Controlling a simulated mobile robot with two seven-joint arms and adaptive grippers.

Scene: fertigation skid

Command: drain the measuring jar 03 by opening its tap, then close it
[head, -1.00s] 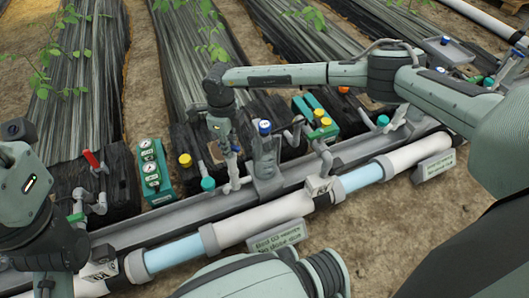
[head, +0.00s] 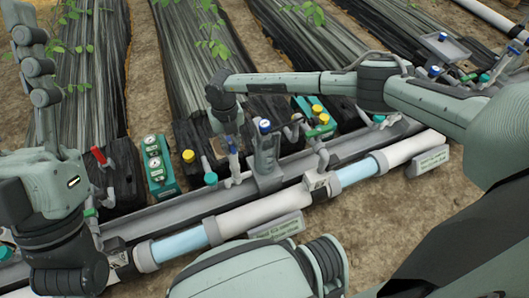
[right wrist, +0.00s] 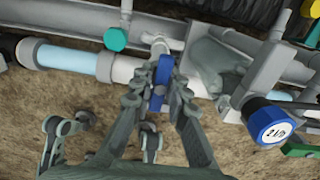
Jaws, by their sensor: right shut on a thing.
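My right gripper (right wrist: 163,80) is shut on the blue tap handle (right wrist: 162,70), with a finger on each side of it in the right wrist view. In the head view the right gripper (head: 231,143) points down at the tap, just left of a grey upright body (head: 266,155) with a blue cap. The cap shows in the right wrist view as a blue dial (right wrist: 270,125) with a white face. I cannot tell the jar's liquid level or whether the tap is open. The left gripper (head: 38,75) seems to be at the upper left; its fingertips are unclear.
A grey and pale-blue pipe (head: 250,215) runs along the front with a sign (head: 275,229) before it. A green box with gauges (head: 157,165), a red-handled valve (head: 100,158) and a yellow cap (head: 188,156) stand to the left. Bare soil lies in front.

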